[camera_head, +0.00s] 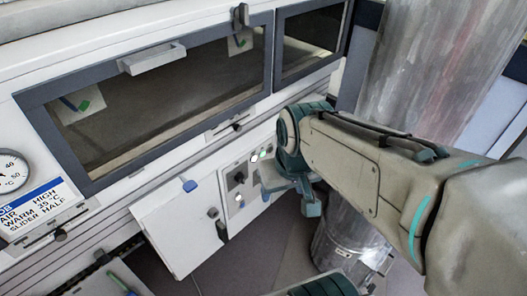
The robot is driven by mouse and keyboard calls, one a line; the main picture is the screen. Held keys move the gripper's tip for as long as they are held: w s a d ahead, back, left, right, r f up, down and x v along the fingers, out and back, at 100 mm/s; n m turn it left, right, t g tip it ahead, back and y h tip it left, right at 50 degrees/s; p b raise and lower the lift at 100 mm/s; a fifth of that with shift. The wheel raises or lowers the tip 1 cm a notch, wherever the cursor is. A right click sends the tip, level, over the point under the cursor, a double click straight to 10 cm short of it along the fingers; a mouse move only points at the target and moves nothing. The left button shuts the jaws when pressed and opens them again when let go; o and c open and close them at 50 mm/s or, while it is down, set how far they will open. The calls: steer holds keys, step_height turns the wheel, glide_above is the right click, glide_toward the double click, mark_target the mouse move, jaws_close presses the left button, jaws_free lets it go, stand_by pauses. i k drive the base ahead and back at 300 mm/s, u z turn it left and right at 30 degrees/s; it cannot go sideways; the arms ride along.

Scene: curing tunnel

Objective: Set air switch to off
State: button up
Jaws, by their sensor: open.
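A small control panel (243,184) sits on the front of the white machine, below the large window.
A white door (182,228) with a blue catch stands left of the panel. A sign (36,213) reads air high, warm 35 °C, slider half. A gauge (10,171) is above it. A large metal duct (425,65) and a metal canister (345,245) stand at right.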

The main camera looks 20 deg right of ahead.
mark_target(239, 177)
steer(key=z, duration=0.1)
steer(key=k, duration=1.3)
steer(key=u, duration=0.55)
steer(key=i, duration=0.5)
steer(key=u, duration=0.75)
steer(key=i, duration=0.7)
steer(key=z, duration=0.65)
steer(key=i, duration=0.75)
steer(key=z, duration=0.9)
